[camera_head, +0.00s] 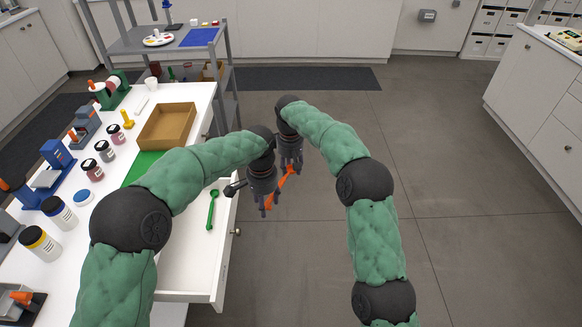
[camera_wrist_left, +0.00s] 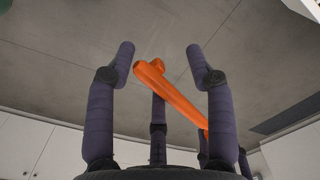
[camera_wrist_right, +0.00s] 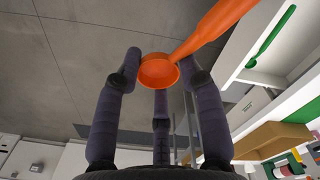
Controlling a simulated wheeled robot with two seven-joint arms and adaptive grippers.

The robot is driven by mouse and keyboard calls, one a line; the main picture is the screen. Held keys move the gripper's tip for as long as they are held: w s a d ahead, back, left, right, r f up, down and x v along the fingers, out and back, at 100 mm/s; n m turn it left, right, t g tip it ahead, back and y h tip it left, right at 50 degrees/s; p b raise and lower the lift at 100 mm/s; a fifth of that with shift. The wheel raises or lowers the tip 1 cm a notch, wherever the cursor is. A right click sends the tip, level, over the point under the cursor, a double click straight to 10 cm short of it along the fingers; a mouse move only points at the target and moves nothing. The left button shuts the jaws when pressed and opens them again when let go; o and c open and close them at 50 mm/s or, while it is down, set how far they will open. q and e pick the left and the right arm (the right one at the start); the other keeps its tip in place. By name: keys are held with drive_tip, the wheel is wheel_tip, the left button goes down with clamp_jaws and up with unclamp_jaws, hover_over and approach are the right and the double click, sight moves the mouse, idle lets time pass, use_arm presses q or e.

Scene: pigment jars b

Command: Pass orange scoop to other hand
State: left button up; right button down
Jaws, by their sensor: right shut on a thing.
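The orange scoop (camera_head: 282,184) is in the air between my two grippers, beyond the open drawer's front. My right gripper (camera_head: 292,169), the upper one, is shut on its bowl end. In the right wrist view the bowl (camera_wrist_right: 158,71) sits between the fingers and the handle points up right. My left gripper (camera_head: 265,209), the lower one, is at the handle end. In the left wrist view the handle (camera_wrist_left: 175,92) reaches between the spread fingers, with visible gaps at the two front fingertips.
A green scoop (camera_head: 212,209) lies in the open white drawer (camera_head: 190,262) below my left arm. The counter at left holds several jars, a brown tray (camera_head: 166,126) and stands. A grey cart (camera_head: 170,42) stands behind. Floor to the right is clear.

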use_arm(q)
wheel_tip(320, 180, up, 12)
drive_tip(key=f, duration=0.1)
drive_tip(key=s+a+f+n+h, duration=0.1)
drive_tip(key=s+a+f+n, duration=0.15)
drive_tip(key=f, duration=1.15)
drive_tip(key=s+a+f+n+h, duration=0.1)
drive_tip(key=s+a+f+n, duration=0.15)
drive_tip(key=f, duration=1.15)
drive_tip(key=s+a+f+n+h, duration=0.1)
drive_tip(key=s+f+n, duration=0.1)
drive_tip(key=s+f, duration=0.4)
drive_tip(key=s+a+f+n+h, duration=0.1)
drive_tip(key=s+f+n, duration=0.2)
drive_tip(key=s+f, duration=0.4)
drive_tip(key=s, duration=0.8)
drive_tip(key=shift+a, duration=0.25)
